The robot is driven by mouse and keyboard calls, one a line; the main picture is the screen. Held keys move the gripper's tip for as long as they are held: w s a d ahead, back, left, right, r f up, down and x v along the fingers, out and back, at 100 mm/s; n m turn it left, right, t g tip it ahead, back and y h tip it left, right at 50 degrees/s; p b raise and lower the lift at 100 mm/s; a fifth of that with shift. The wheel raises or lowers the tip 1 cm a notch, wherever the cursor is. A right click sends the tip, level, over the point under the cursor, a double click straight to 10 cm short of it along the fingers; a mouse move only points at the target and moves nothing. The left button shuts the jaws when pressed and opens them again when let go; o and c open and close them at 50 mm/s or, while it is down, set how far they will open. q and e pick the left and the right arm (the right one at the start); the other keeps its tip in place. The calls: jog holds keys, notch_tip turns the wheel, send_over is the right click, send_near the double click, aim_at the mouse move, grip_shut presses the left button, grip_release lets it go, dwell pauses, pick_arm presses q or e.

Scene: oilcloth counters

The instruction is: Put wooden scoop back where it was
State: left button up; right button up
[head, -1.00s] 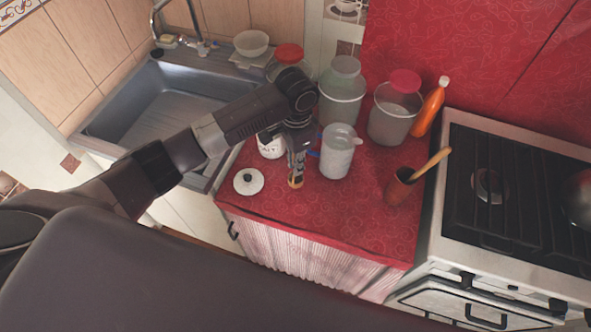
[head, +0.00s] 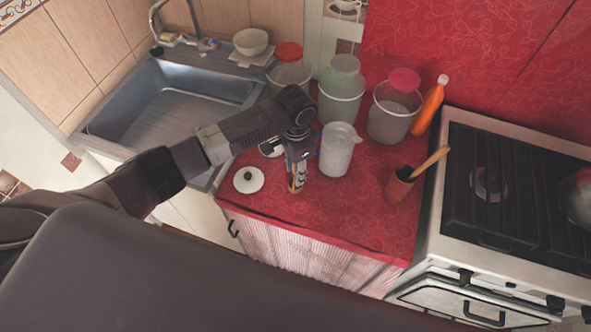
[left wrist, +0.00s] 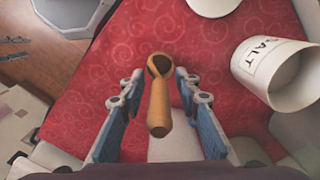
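The wooden scoop (left wrist: 159,112) is orange-brown. In the left wrist view it lies between the fingers of my left gripper (left wrist: 159,82), with its handle toward the camera and its bowl at the far end. Red cloth shows between the scoop and each finger, so the gripper is open around it. In the head view my left gripper (head: 298,184) is low over the red counter (head: 330,215), near its front left. I cannot tell exactly how the scoop rests. My right gripper is not in view.
A pale pitcher (head: 337,152) stands close on the right. Behind are clear jars (head: 341,98), and farther right a brown cup (head: 399,186) with a wooden handle, then the stove (head: 510,190). The sink (head: 165,105) is left.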

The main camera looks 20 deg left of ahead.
pick_arm(q)
jog(key=shift+r, duration=0.1)
notch_tip(320, 180, up, 11)
jog(key=shift+w+b, duration=0.1)
jog(key=shift+b, duration=0.8)
jog(key=shift+r, duration=0.6)
